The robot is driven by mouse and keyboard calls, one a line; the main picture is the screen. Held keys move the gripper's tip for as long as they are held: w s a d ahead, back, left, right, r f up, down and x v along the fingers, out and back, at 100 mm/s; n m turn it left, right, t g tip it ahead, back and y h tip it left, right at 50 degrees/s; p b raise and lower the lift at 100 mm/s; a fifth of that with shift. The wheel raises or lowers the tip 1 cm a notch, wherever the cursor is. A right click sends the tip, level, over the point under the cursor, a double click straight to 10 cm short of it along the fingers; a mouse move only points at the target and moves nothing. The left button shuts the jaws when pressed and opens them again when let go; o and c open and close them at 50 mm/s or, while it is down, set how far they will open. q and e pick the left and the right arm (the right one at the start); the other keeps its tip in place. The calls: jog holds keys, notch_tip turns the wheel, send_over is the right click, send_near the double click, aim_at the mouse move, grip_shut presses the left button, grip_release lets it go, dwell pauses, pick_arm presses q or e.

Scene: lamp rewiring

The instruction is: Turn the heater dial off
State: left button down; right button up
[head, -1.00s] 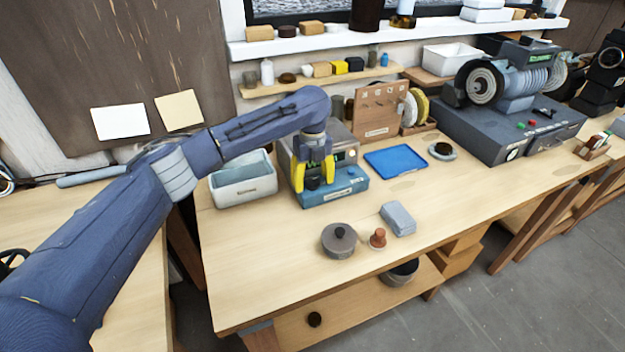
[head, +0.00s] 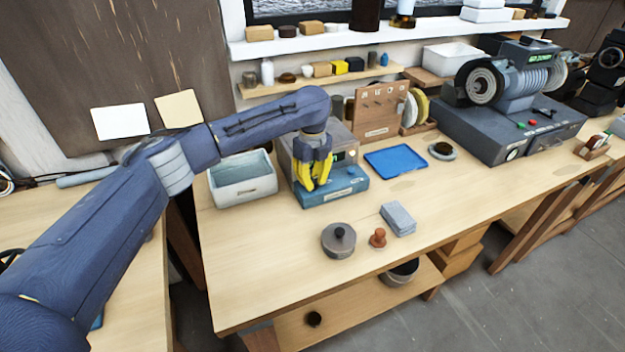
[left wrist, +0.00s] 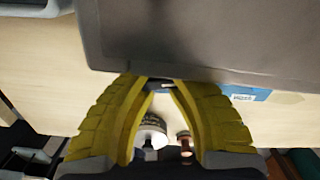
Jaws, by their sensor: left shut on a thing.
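The heater is a grey box with a blue base (head: 337,193), standing on the bench left of centre in the head view. Its grey body (left wrist: 190,35) fills the top of the left wrist view. My left gripper (head: 314,185), with yellow fingers, points down at the heater's front. The fingers are closed in on the dial (left wrist: 160,84), a small dark piece between the fingertips in the left wrist view. In the head view the fingers hide the dial, so its setting cannot be read. My right gripper is in neither view.
A white bin (head: 243,181) stands close left of the heater, and a blue tray (head: 396,159) lies to its right. Bare bench lies between.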

aim_at(312, 179)
pick_arm(q)
jog(key=shift+n, duration=1)
jog(key=c, duration=0.8)
grip_release()
jog(key=shift+c, duration=0.2)
notch_tip(312, 179, up, 12)
